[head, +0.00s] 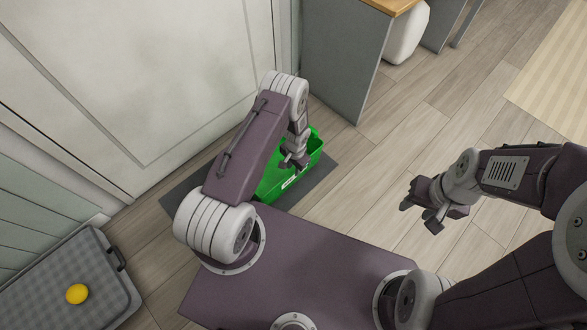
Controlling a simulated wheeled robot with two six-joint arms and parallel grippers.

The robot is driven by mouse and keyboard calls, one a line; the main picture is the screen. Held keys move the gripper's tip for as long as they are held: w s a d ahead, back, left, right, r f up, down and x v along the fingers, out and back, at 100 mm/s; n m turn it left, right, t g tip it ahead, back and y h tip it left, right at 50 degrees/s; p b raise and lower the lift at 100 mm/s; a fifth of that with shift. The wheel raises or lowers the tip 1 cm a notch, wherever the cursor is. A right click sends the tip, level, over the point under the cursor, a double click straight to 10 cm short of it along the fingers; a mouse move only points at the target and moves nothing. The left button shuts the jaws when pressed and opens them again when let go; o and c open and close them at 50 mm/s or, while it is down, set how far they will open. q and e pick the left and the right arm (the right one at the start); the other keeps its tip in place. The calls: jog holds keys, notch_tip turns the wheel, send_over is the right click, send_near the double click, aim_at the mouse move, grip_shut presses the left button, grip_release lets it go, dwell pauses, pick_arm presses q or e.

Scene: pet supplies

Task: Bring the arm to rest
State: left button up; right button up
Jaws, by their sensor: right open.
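My left arm reaches forward and bends down, with its gripper (293,162) over the green bin (269,186). The left gripper's fingers are small and partly merged with the wrist, so I cannot tell whether they are open or shut. I cannot tell whether it touches the bin. My right arm comes in from the right edge, and its gripper (421,210) is open and empty above the wooden floor. The left arm hides part of the bin.
The green bin stands on a dark grey mat (317,181) by the pale door (150,80). A yellow ball (77,293) lies on a grey pet bed (40,290) at lower left. A grey cabinet panel (345,60) stands behind. Floor (400,140) around my right gripper is clear.

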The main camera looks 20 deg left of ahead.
pick_arm(q)
notch_tip(320, 180, up, 2)
jog(key=shift+r+p, duration=0.1)
jog(key=shift+p, duration=0.2)
pick_arm(e)
jog(key=shift+r, duration=0.75)
